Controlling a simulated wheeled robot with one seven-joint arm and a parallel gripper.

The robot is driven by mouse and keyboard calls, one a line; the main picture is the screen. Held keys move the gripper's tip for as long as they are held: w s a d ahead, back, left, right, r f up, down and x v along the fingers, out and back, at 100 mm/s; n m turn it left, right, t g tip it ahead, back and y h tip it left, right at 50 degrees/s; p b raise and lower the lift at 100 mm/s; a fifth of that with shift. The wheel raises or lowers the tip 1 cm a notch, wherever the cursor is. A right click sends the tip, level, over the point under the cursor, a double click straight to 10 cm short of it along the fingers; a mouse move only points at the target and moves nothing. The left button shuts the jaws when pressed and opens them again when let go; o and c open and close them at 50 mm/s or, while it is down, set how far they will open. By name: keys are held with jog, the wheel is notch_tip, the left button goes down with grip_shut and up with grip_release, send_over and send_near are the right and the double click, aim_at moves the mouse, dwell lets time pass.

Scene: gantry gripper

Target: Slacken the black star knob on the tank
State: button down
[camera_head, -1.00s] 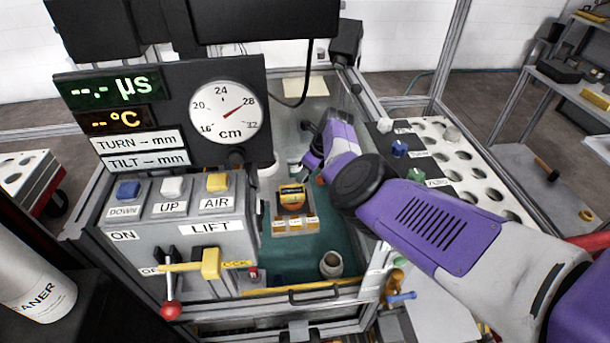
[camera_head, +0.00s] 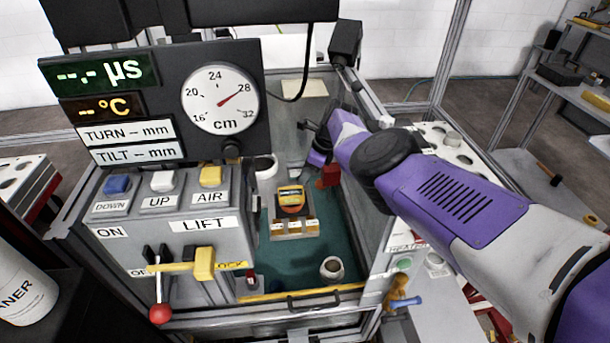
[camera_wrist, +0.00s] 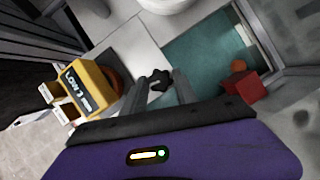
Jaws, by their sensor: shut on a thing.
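In the wrist view the black star knob (camera_wrist: 158,82) is small and dark, between the two grey fingers of my gripper (camera_wrist: 162,80). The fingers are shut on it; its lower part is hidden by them. In the head view my purple gripper body reaches down into the tank (camera_head: 345,255), beside its back wall, and the knob itself cannot be made out there. The tank is a framed, clear-walled box with a teal floor.
A red block (camera_head: 328,175) stands close to my gripper. A yellow-topped device (camera_head: 290,200) and a round cup (camera_head: 332,268) sit on the tank floor. A white cylinder (camera_head: 265,167) is at the left. The lift panel (camera_head: 170,235) stands left of the tank.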

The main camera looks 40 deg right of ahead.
jog(key=c, duration=1)
grip_release()
jog(key=shift+o, duration=0.2)
jog(key=shift+a+p, duration=0.1)
jog(key=shift+p, duration=0.2)
